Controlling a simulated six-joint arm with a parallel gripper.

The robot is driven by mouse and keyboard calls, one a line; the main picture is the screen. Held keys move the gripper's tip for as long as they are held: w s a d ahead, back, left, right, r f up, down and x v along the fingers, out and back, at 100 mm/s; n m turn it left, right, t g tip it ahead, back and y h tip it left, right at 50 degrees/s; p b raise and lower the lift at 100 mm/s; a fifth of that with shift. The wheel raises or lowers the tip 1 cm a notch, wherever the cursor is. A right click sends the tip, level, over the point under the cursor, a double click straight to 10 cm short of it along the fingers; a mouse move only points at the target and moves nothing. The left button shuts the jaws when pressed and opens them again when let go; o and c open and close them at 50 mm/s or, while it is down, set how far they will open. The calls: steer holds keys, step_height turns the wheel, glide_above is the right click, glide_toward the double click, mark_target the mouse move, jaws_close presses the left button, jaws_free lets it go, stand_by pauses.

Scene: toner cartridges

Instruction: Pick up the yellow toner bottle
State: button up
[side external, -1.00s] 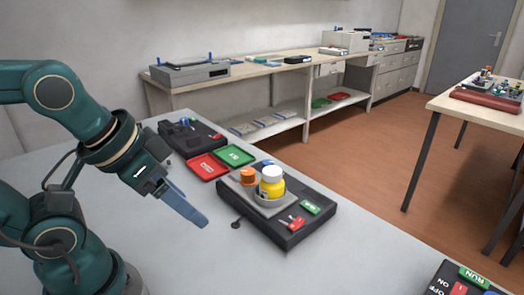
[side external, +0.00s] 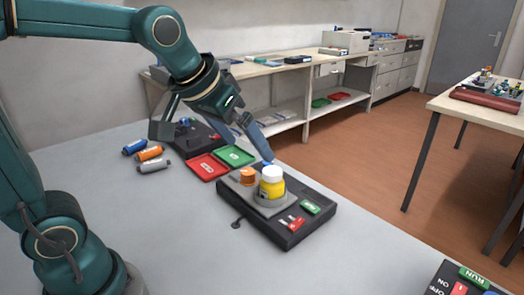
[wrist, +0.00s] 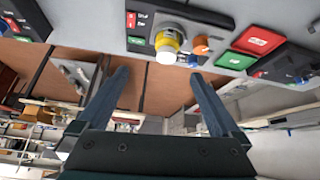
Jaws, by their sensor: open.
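The yellow toner bottle (side external: 272,188) with its white cap stands upright in a grey holder (side external: 282,209) on a black device (side external: 308,227). An orange-capped bottle (side external: 247,176) stands beside it on the left. My gripper (side external: 266,155) is above and behind the yellow bottle in the side view, empty, its fingers slanting down to the right. In the wrist view, my open gripper (wrist: 158,75) has its two fingers apart, and the yellow bottle (wrist: 168,42) shows just beyond the fingertips, between their lines and not touched. Part of a blue thing behind the bottles is mostly hidden by the fingertip.
A red tray (side external: 206,168) and a green tray (side external: 235,156) lie left of the device. Blue, orange (side external: 149,153) and grey cylinders lie on the table farther left.

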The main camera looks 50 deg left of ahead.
steer(key=g, duration=0.1)
glide_toward(271, 171)
steer(key=w+f, duration=0.1)
steer(key=w, duration=0.1)
steer(key=shift+n+g, duration=0.3)
steer(key=shift+g, duration=0.2)
steer(key=x, duration=0.4)
steer(key=shift+s+f, duration=0.2)
steer(key=shift+x, duration=2.65)
steer(key=shift+s, duration=0.1)
steer(key=c, duration=1.5)
steer(key=shift+o, duration=0.2)
steer(key=shift+r, duration=0.1)
